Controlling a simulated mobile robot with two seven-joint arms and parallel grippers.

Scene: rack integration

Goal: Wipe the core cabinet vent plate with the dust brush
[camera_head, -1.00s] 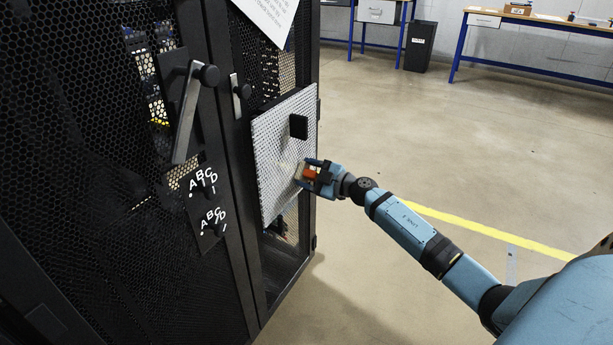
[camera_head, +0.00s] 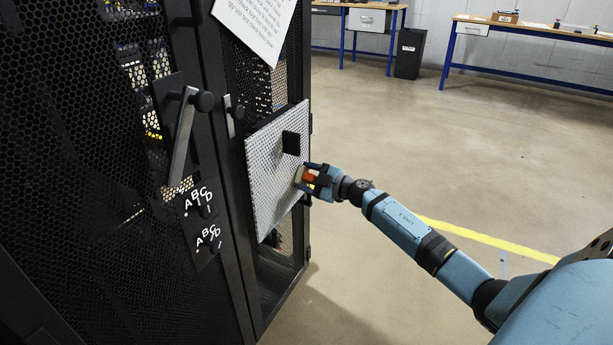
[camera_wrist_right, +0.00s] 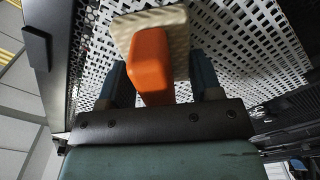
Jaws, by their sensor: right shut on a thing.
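The vent plate (camera_head: 268,178) is a light perforated panel on the side door of the black cabinet, with a black block (camera_head: 291,143) on its upper part. It also fills much of the right wrist view (camera_wrist_right: 225,45). My right gripper (camera_head: 313,181) is at the plate's right edge, shut on the dust brush (camera_head: 309,177). The brush has an orange handle (camera_wrist_right: 150,65) and a pale bristle head (camera_wrist_right: 135,28). The bristles are at the plate's face; whether they press on it I cannot tell. My left gripper is not in view.
The black mesh cabinet (camera_head: 90,200) fills the left, with a door handle (camera_head: 182,135) and lettered dials (camera_head: 203,215). A paper sheet (camera_head: 256,25) hangs above the plate. Benches (camera_head: 530,35) and a black bin (camera_head: 409,53) stand far back. The floor to the right is clear.

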